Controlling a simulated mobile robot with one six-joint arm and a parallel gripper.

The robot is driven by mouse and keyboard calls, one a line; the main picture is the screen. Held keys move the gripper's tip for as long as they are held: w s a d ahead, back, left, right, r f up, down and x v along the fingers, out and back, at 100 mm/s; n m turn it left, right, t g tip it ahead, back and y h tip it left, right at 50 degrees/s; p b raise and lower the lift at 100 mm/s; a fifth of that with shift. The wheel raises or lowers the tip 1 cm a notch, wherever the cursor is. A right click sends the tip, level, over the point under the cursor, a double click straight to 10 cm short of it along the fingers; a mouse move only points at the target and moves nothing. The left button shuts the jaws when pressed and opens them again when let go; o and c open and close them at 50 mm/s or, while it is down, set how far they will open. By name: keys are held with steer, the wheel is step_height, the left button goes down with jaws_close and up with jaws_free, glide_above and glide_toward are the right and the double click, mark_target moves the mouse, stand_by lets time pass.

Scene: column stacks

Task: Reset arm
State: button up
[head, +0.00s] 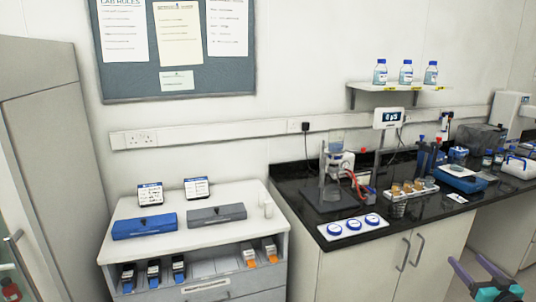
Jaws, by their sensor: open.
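My gripper (466,262) shows at the bottom right corner of the head view, in front of the bench cupboards. The rest of my arm is cut off by the lower edge of the picture.
The black bench top (300,181) carries a glass setup on a stand (330,175), a white tray with blue-capped items (353,227), and a blue device (463,178). A white cabinet (140,205) holds a blue case (144,226) and a grey case (216,214). A shelf (400,87) bears three bottles.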

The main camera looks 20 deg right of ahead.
steer(key=w+a+f+m+g+h, duration=0.2)
steer(key=w+a+f, duration=0.1)
steer(key=w+f, duration=0.35)
steer(key=w+a+f+m+g+h, duration=0.1)
steer(key=w+a+f+h, duration=0.1)
steer(key=w+a+f, duration=0.35)
steer(key=w+a+f+g+y, duration=0.1)
steer(key=w+a+f+g, duration=0.2)
steer(key=a+f, duration=0.7)
steer(key=w+a+f+g+y, duration=0.2)
steer(key=a+f+g, duration=0.2)
steer(key=a+f, duration=0.55)
steer(key=s+a+f+n+g+y, duration=0.1)
steer(key=s+a+f+g+y, duration=0.2)
steer(key=a+f, duration=0.75)
steer(key=s+a+f+n+g+y, duration=0.2)
steer(key=s+a+f+n+g, duration=0.1)
steer(key=s+a, duration=0.9)
steer(key=s+a+f+n+g+y, duration=0.1)
steer(key=s+a+g, duration=0.5)
steer(key=s+a, duration=0.6)
steer(key=a+f+n, duration=0.1)
steer(key=a+f, duration=0.1)
steer(key=a, duration=0.1)
steer(key=shift+s+a+f+n+y, duration=0.2)
steer(key=shift+s+a+n+y, duration=0.15)
steer(key=shift+s+n+y, duration=0.05)
